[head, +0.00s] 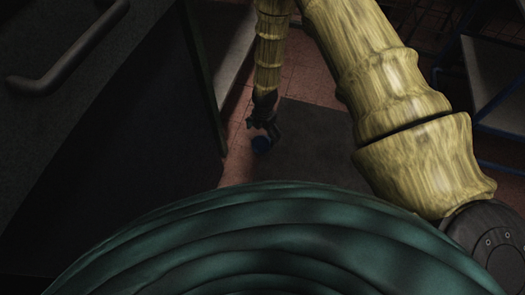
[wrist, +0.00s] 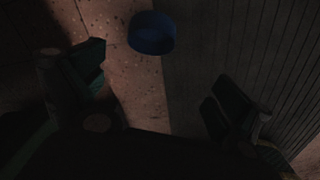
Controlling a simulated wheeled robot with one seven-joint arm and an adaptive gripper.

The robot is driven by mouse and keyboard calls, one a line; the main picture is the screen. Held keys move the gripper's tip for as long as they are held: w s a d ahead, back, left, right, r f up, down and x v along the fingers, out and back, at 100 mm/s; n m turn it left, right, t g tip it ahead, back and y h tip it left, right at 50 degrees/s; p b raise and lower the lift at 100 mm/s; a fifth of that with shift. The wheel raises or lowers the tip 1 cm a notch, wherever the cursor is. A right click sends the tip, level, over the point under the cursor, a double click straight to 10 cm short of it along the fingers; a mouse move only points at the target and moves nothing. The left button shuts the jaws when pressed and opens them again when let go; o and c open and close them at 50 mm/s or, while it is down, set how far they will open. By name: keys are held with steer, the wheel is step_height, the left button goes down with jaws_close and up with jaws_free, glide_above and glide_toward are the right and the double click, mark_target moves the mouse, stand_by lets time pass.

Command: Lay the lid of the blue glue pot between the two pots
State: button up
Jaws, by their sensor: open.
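A low, round blue thing (head: 261,143) shows just below my gripper in the head view. In the wrist view the blue thing (wrist: 151,36) is at the top, a short cylinder over the seam between tiled floor and dark mat. I cannot tell whether it is a pot or a lid. My gripper (head: 265,122) hangs downward in the head view. In the wrist view my gripper (wrist: 162,82) is open, with its fingers wide apart and nothing between them. The blue thing lies beyond the fingertips. I cannot make out two pots.
A dark ribbed mat (head: 315,150) lies on the reddish tiled floor (head: 238,152). A dark cabinet with a bar handle (head: 70,50) stands at the left. A blue-framed rack (head: 495,85) stands at the right. The picture is very dark.

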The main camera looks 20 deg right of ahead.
steer(key=w+f+n+b, duration=0.2)
steer(key=w+f, duration=0.1)
steer(key=b, duration=0.3)
glide_above(263, 144)
steer(key=shift+a+f, duration=0.15)
steer(key=shift+f, duration=1.2)
steer(key=shift+a+f, duration=0.15)
steer(key=shift+f, duration=1.2)
steer(key=f+b, duration=0.2)
steer(key=f, duration=0.1)
steer(key=f+b, duration=0.1)
steer(key=f, duration=0.1)
steer(key=shift+d, duration=0.25)
steer(key=c, duration=1.1)
